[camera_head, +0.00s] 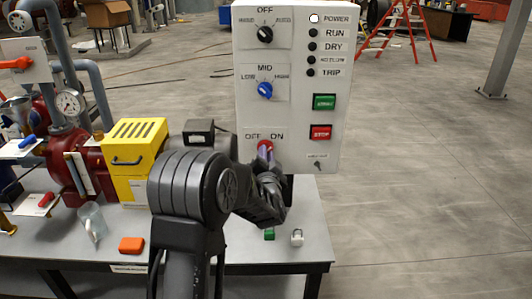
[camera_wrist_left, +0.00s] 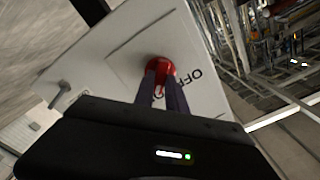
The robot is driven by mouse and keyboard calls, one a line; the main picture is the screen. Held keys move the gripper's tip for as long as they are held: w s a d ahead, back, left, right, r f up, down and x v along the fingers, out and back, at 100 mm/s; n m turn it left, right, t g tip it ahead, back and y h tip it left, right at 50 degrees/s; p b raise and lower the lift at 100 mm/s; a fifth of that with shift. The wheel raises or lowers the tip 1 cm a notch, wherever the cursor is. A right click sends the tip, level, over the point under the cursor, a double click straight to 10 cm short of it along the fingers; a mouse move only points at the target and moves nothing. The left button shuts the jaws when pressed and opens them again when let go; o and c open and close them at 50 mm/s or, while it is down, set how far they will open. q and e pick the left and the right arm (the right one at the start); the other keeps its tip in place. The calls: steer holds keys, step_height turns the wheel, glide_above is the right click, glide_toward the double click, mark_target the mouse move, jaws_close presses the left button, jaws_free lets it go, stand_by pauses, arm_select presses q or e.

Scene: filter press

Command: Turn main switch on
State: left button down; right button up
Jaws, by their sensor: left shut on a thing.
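The main switch is a red knob (camera_head: 265,146) low on the white control panel (camera_head: 250,110), under the words OFF and ON. My left gripper (camera_head: 266,158) reaches it from below, and the arm hides part of the knob. In the left wrist view the two fingers (camera_wrist_left: 162,88) are closed on the red knob (camera_wrist_left: 159,64), one on each side. The knob seems to point up toward the ON side in the head view, but its exact angle is hidden. The POWER lamp (camera_head: 314,18) is lit white. My right gripper is not in view.
The panel also carries a black selector (camera_head: 265,34), a blue selector (camera_head: 265,90), a green button (camera_head: 324,102) and a red STOP button (camera_head: 320,132). A yellow box (camera_head: 138,150) and red pump (camera_head: 75,165) stand on the table left of my arm.

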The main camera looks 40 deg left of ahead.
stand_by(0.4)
arm_select(q)
steer(key=c, duration=1.4)
jaws_free()
steer(key=shift+o, duration=0.2)
steer(key=shift+s+d, duration=0.1)
steer(key=v, duration=0.7)
steer(key=shift+s+d+b, duration=0.2)
steer(key=shift+b, duration=0.2)
steer(key=shift+f, duration=0.1)
